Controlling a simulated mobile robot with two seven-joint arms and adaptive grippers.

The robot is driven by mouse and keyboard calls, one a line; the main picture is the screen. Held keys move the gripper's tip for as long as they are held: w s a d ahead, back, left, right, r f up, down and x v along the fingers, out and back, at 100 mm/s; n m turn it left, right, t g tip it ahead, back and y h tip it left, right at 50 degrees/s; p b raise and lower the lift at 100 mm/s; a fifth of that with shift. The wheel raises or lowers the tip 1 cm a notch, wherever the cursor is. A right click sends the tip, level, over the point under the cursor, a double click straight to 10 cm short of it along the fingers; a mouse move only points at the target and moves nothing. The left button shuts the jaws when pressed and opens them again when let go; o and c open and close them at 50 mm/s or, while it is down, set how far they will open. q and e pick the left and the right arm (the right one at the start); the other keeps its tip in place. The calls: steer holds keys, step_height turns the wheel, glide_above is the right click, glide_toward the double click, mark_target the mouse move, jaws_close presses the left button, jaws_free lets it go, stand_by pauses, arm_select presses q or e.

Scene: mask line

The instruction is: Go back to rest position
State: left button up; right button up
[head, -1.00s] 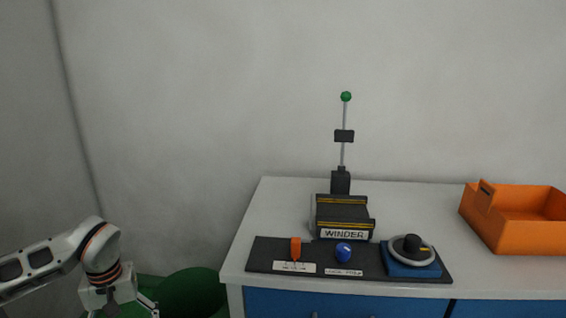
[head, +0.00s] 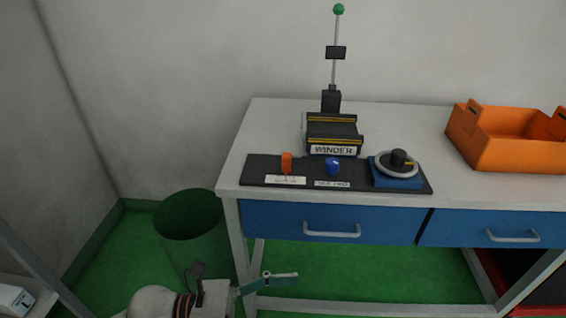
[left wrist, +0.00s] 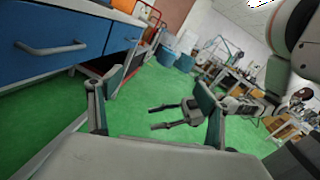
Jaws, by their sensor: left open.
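My left gripper (head: 266,283) is low in the head view, in front of the bench's left leg and below the tabletop. In the left wrist view its two green-padded fingers (left wrist: 155,108) stand wide apart with nothing between them. A dark two-pronged gripper (left wrist: 180,114), apparently my right one, shows beyond them over the green floor. It is small there, and how far its jaws are apart is unclear. My right arm does not show in the head view.
The winder (head: 333,137) stands on the bench (head: 400,123) behind a black control strip (head: 258,173). An orange bin (head: 520,152) sits at right. A green waste bin (head: 190,235) stands left of the bench. Blue drawers (head: 330,221) are shut. Green floor (head: 350,270) is open beneath.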

arm_select(q)
steer(key=w+a+f+n+t+y, duration=0.25)
steer(key=a+n+t+y, duration=0.35)
steer(key=n, duration=1)
steer(key=w+a+f+n+t+y, duration=0.1)
steer(key=a+f+n+t+y, duration=0.5)
steer(key=n, duration=1)
steer(key=s+a+f+n+g+y, duration=0.35)
steer(key=s+a+f+n, duration=0.55)
steer(key=s+f+n, duration=0.35)
step_height(320, 180, up, 7)
steer(key=n+p, duration=0.1)
steer(key=p, duration=1.1)
steer(key=shift+s+a+f+t, duration=0.2)
steer(key=shift+s+t, duration=0.2)
steer(key=shift+t, duration=0.05)
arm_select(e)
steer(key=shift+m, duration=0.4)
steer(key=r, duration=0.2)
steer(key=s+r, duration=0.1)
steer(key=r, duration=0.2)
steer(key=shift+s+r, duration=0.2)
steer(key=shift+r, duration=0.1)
arm_select(q)
steer(key=shift+c, duration=0.4)
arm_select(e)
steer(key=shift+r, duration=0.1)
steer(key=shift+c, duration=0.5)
